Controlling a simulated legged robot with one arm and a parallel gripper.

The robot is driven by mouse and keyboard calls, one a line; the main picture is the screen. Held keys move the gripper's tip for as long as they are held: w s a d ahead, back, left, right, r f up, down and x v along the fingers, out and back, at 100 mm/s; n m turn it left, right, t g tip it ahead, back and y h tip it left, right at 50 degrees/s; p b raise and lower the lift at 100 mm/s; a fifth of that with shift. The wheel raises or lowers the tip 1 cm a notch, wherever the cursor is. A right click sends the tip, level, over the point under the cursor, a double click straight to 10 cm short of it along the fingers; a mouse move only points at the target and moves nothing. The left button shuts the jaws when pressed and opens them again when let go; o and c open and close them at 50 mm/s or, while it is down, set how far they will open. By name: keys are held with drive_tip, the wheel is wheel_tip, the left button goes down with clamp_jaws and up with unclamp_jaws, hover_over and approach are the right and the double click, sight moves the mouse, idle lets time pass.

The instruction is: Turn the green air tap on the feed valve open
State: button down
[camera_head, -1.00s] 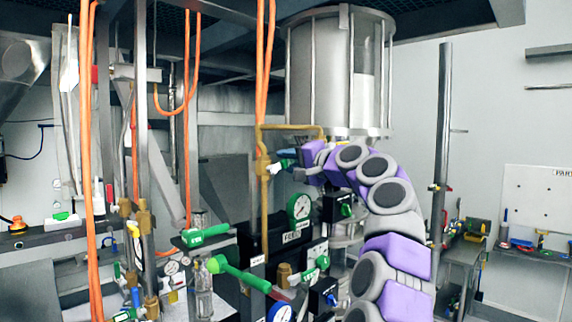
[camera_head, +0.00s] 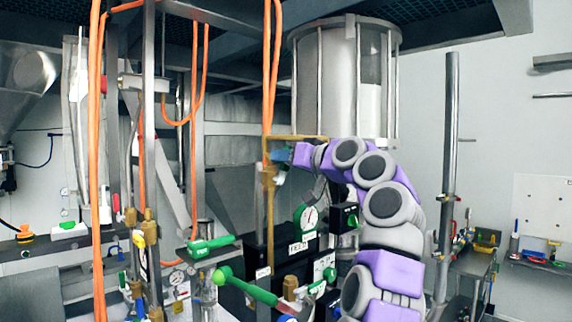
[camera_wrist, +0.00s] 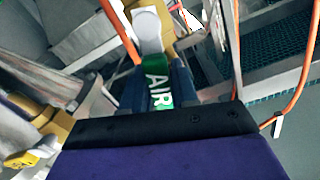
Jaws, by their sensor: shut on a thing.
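The green air tap (camera_wrist: 159,90), with white "AIR" lettering, lies between the two dark blue fingers of my gripper in the wrist view. My gripper (camera_head: 276,156) is shut on its handle beside a brass-yellow pipe; it also shows in the wrist view (camera_wrist: 159,98). A white rounded fitting (camera_wrist: 147,28) sits just beyond the tap's far end. In the head view the gripper hides the tap. The feed valve's "FEED" label (camera_head: 298,247) shows lower down, below a green-rimmed gauge (camera_head: 308,217).
Orange hoses (camera_head: 270,70) hang close to the gripper. The brass-yellow pipe (camera_head: 268,205) runs down below it. A clear steel-framed vessel (camera_head: 342,80) stands behind. Other green handles (camera_head: 250,288) and (camera_head: 211,244) stick out lower left.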

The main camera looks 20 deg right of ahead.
drive_tip(key=shift+s+a+r+n, duration=0.25)
drive_tip(key=shift+a+n, duration=0.1)
drive_tip(key=shift+n, duration=0.45)
drive_tip(key=shift+s+a+r+n, duration=0.15)
drive_tip(key=shift+a+r+n, duration=0.15)
drive_tip(key=shift+n, duration=0.5)
drive_tip(key=c, duration=1)
unclamp_jaws()
drive_tip(key=shift+s+f+b, duration=0.15)
drive_tip(key=shift+b, duration=0.15)
drive_tip(key=shift+o, duration=0.2)
drive_tip(key=shift+w+f, duration=0.15)
drive_tip(key=shift+w, duration=0.1)
drive_tip(key=b+v, duration=0.4)
drive_tip(key=v, duration=1.3)
drive_tip(key=shift+s+d, duration=0.15)
drive_tip(key=shift+d, duration=0.1)
drive_tip(key=shift+a+f, duration=0.1)
